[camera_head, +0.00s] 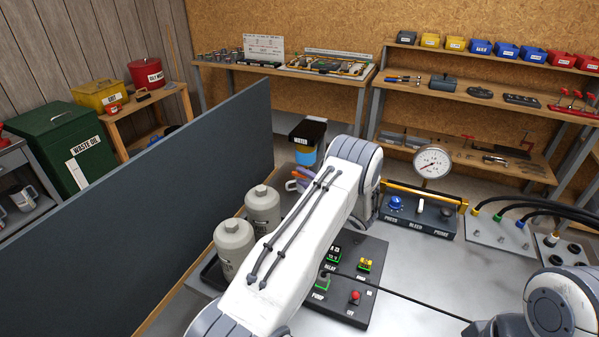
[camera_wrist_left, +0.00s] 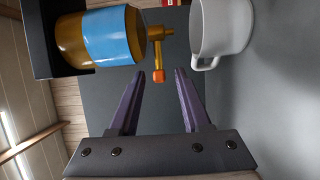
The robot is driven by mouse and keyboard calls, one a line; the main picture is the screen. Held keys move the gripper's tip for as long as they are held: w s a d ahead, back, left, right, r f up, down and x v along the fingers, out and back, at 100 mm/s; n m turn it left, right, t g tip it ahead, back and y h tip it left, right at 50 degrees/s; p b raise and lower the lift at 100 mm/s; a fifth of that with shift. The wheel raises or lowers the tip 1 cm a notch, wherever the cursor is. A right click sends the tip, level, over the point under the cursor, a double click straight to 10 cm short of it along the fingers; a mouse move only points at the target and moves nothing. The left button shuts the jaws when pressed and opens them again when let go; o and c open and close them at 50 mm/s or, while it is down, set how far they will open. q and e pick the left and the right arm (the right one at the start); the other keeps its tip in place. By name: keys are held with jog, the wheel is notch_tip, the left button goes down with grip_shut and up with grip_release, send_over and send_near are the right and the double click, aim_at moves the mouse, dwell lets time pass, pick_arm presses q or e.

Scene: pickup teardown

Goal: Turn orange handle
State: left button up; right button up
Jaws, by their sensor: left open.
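The orange handle (camera_wrist_left: 158,76) is a small knob on a brass tap that sticks out from an amber container with a blue label (camera_wrist_left: 110,35). My left gripper (camera_wrist_left: 159,72) is open, its two purple fingers on either side of the handle's tip; I cannot tell whether they touch it. In the head view the container (camera_head: 305,156) sits at a black holder (camera_head: 307,130), beyond my left arm. My right gripper is out of view; only part of that arm shows at lower right.
A white mug (camera_wrist_left: 219,28) stands close beside the tap. Two grey canisters (camera_head: 263,207) stand left of my left arm. A dark partition (camera_head: 130,210) runs along the left. A pump control box (camera_head: 350,290) and pressure gauge (camera_head: 432,162) are to the right.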

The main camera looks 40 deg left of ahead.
pick_arm(q)
jog(key=shift+w+a, duration=0.2)
jog(key=shift+a, duration=0.95)
grip_shut()
